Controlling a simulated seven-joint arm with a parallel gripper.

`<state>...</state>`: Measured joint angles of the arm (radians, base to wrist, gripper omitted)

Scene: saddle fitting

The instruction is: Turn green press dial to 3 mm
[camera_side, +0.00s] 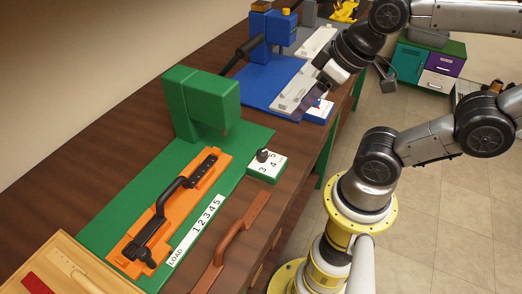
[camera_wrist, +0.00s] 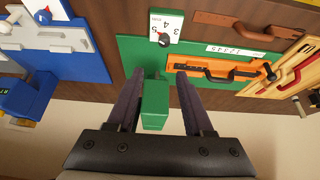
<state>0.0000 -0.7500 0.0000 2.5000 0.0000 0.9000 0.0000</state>
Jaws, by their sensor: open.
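The green press (camera_side: 203,103) stands on a green base on the bench; it also shows in the wrist view (camera_wrist: 155,103). Its dial, a small dark knob (camera_side: 263,155), sits on a green block with a white plate marked 3, 4 and 5. The wrist view shows the same dial (camera_wrist: 163,39) beyond my fingers, at the top middle. The exact setting of the knob is too small to tell.
An orange fixture (camera_side: 172,212) with a black handle lies on the green base beside a LOAD scale (camera_side: 196,228). A brown-handled tool (camera_side: 231,232) lies near the bench edge. The blue press (camera_side: 268,72) stands behind. A wooden tray (camera_side: 62,268) is at the lower left.

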